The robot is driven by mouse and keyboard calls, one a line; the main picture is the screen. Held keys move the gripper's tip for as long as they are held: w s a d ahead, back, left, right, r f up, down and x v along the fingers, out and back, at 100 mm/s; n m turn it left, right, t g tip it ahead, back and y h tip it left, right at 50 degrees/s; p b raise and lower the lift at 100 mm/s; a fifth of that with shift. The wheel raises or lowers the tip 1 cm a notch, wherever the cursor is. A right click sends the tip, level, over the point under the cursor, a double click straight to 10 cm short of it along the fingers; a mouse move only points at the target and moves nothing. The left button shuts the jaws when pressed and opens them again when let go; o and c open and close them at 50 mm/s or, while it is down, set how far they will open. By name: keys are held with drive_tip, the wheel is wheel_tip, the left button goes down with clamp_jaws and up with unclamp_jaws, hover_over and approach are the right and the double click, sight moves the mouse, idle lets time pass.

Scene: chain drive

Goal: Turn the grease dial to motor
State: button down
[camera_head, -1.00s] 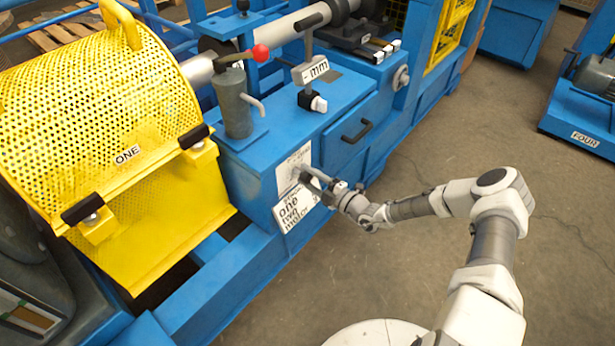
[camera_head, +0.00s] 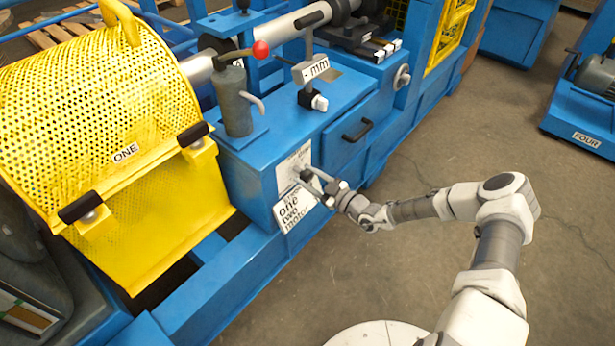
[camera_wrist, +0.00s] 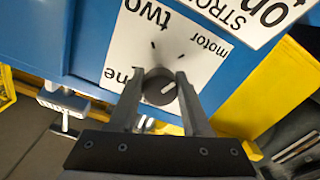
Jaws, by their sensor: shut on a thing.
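The grease dial (camera_wrist: 160,87) is a dark round knob on a white label plate (camera_wrist: 120,62). The plate reads "two" at its top, "motor" at upper right and a partly covered word ending in "ne" at left in the wrist view. The white mark on the knob slants toward the right, roughly to the "motor" side; its exact alignment is hard to tell. My gripper (camera_wrist: 160,88) is shut on the knob, one finger on each side. In the head view my gripper (camera_head: 306,180) is at the plate (camera_head: 288,172) and hides the dial.
A black drawer handle (camera_head: 356,130) sticks out to the right. A yellow mesh guard (camera_head: 100,90) stands at left. Open floor (camera_head: 420,165) lies at right.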

drive_tip(key=shift+m, duration=0.7)
drive_tip(key=shift+c, duration=1.8)
unclamp_jaws()
drive_tip(key=p+v, duration=0.3)
drive_tip(key=v, duration=1.4)
drive_tip(key=shift+s+d, duration=0.2)
